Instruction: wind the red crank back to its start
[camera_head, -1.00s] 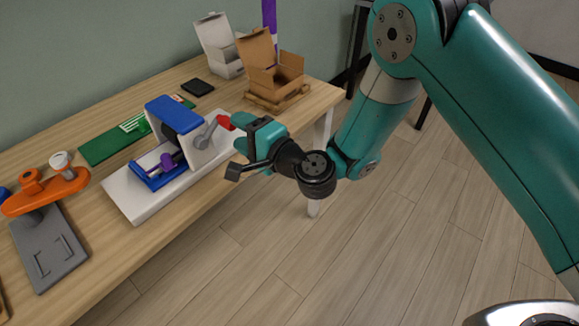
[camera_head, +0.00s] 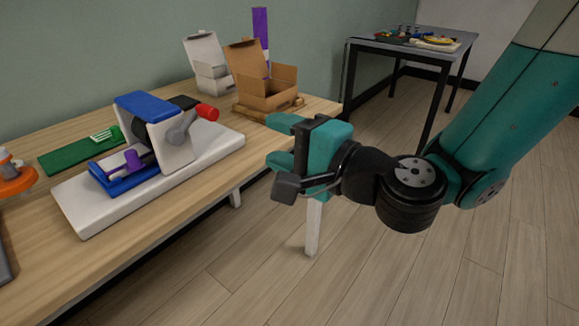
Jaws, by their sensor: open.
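The red crank handle (camera_head: 207,112) is on the end of a grey crank arm (camera_head: 181,130), on the right side of a blue and white machine (camera_head: 143,105). The handle points up and to the right. The machine stands on a white base plate (camera_head: 215,147) on the wooden table, with a small purple part (camera_head: 132,160) over a blue tray at its front. My gripper (camera_head: 277,142) is open and empty. It is off the table's front edge, to the right of the crank and apart from it.
An open cardboard box (camera_head: 268,92) and a white box (camera_head: 206,75) stand behind, near a purple upright (camera_head: 260,38). A green board (camera_head: 80,155) lies left of the machine. An orange part (camera_head: 14,180) is at the left edge. A dark table (camera_head: 410,44) stands far back right.

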